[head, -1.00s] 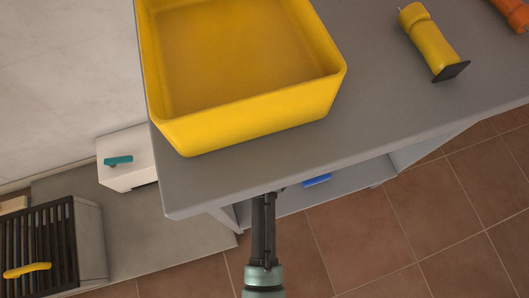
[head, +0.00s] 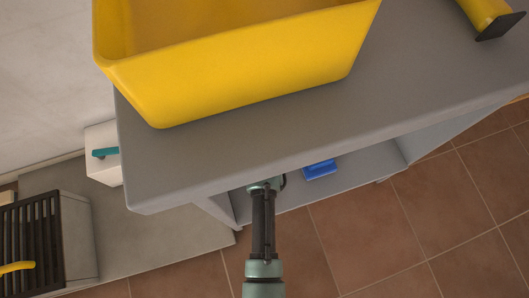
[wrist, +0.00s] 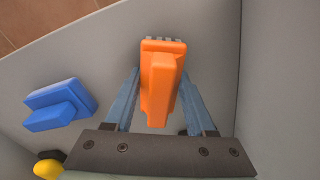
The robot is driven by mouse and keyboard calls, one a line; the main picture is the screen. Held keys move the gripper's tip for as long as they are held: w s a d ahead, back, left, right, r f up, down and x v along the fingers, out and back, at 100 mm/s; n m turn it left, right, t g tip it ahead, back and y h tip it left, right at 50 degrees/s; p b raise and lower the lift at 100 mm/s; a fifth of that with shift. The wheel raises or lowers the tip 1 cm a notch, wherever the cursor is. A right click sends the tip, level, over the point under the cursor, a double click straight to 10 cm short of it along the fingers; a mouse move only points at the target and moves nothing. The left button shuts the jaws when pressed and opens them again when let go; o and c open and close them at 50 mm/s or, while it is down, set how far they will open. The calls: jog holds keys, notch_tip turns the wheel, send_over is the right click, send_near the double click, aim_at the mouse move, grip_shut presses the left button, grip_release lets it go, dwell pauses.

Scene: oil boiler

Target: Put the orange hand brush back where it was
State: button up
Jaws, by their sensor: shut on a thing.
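The orange hand brush (wrist: 160,82) is between the two fingers of my gripper (wrist: 158,72) in the wrist view, with its grey bristle end toward the top. My gripper is shut on it. The brush is over a grey surface inside the bench; whether it touches that surface cannot be told. In the head view my forearm reaches under the front edge of the grey bench top (head: 250,165), which hides the gripper and the brush.
A blue brush-like object (wrist: 60,104) lies left of the orange brush; blue also shows on the lower shelf (head: 320,170). A yellow and black thing (wrist: 48,167) is at lower left. A yellow tub (head: 235,75) stands on top. Grey walls flank the space.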

jog(key=o, duration=1.2)
jog(key=r+p, duration=0.2)
jog(key=r, duration=0.2)
jog(key=r+p, duration=0.2)
jog(key=r, duration=0.2)
jog(key=r+p, duration=0.3)
jog(key=r, duration=0.1)
jog(key=shift+s+r, duration=0.1)
jog(key=shift+s, duration=0.3)
